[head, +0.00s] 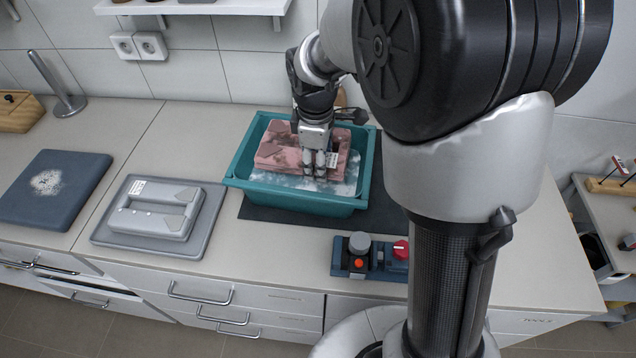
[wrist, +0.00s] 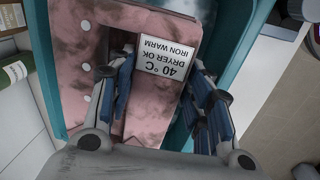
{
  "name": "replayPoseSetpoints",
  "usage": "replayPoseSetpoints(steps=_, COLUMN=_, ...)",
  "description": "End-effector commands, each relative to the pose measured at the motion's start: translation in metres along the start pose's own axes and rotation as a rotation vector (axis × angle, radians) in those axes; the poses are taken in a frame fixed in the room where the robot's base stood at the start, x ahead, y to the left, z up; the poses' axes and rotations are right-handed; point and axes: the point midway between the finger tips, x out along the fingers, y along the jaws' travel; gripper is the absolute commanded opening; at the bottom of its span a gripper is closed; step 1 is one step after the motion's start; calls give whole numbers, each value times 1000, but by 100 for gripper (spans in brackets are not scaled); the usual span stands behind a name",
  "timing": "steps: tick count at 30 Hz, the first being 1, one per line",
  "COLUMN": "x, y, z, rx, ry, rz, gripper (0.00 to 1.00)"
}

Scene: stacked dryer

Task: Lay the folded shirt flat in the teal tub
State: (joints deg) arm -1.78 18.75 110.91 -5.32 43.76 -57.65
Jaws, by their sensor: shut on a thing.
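The folded shirt (head: 277,150) is pink with dark blotches and lies inside the teal tub (head: 295,199). It fills much of the wrist view (wrist: 85,60), with a white care label reading 40 °C, dryer OK, iron warm. My gripper (head: 314,168) points down into the tub at the shirt's near side. In the wrist view my gripper (wrist: 163,95) has a finger on each side of a strip of the shirt below the label and is shut on it. Whether the shirt's underside rests fully on the tub floor is hidden.
The tub stands on a dark mat (head: 262,214). A grey tray with a light grey moulded piece (head: 155,210) is to its left, and a dark blue board (head: 55,187) farther left. A control box (head: 370,258) with knobs is in front. Wall sockets (head: 138,46) and a shelf are behind.

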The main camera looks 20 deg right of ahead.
Motion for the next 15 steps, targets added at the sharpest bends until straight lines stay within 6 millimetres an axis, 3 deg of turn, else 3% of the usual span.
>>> replayPoseSetpoints(steps=7, x=23, y=-3, z=0, rx=0, ry=0, rz=0, gripper=12)
replayPoseSetpoints(steps=15, x=67, y=-9, z=0, rx=0, ry=1, rz=1, gripper=12)
